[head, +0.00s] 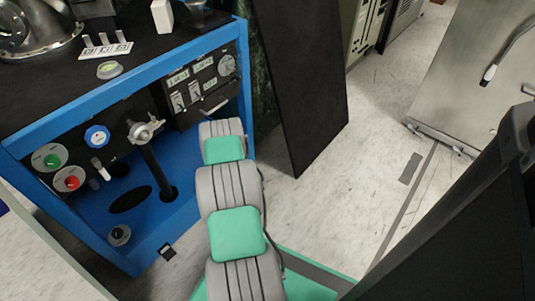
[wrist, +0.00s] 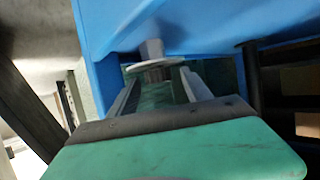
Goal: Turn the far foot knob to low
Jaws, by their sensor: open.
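A blue-framed cart (head: 128,85) with a black top and control panel stands at the left of the head view. My grey and green arm reaches toward its right end; my gripper is hidden there. In the wrist view, my gripper (wrist: 160,92) is open under the cart's blue frame (wrist: 190,25). A pale round foot knob (wrist: 152,66) on a short stem shows under the frame. It appears between the two fingers, near their tips; I cannot tell whether they touch it. No setting mark on the knob can be read.
A black upright panel (head: 295,85) stands just right of the cart, close to my arm. A dark post (wrist: 251,80) is right of the fingers in the wrist view. Pale floor (head: 370,150) is open to the right, before a metal plate (head: 470,80).

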